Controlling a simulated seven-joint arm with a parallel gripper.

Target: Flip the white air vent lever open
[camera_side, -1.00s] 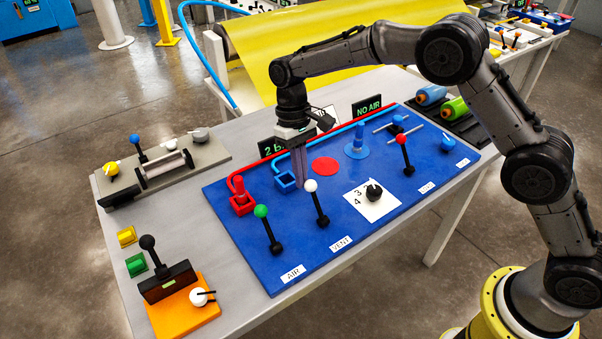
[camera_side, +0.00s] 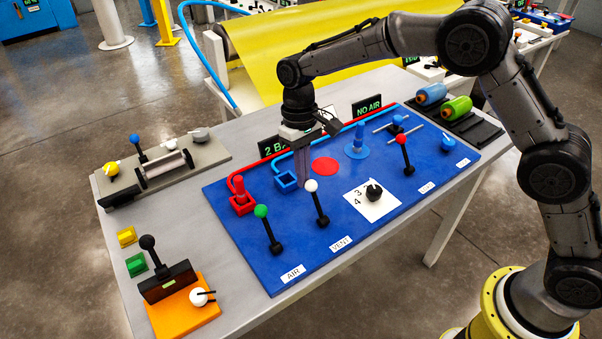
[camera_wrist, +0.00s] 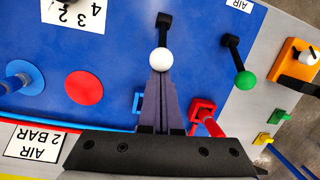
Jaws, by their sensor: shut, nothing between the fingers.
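The vent lever is a black stick with a white ball knob (camera_side: 311,186), rising from a black base (camera_side: 322,221) behind the VENT label (camera_side: 341,243). It leans back toward my gripper. In the wrist view the white knob (camera_wrist: 161,60) lies right at the tips of my fingers, and its stick runs up to a black base (camera_wrist: 164,20). My gripper (camera_side: 305,184) points down with its fingers shut and empty, just behind the knob. I cannot tell whether the fingers touch it. The fingers (camera_wrist: 160,75) also show in the wrist view.
A green-knobbed lever (camera_side: 261,211) stands left of the vent lever, and a red-knobbed lever (camera_side: 402,140) to the right. A black dial (camera_side: 374,191) sits on a white plate. A red block (camera_side: 242,204) and blue square socket (camera_side: 286,182) are close by. Signs read "2 BAR" and "NO AIR" (camera_side: 367,106).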

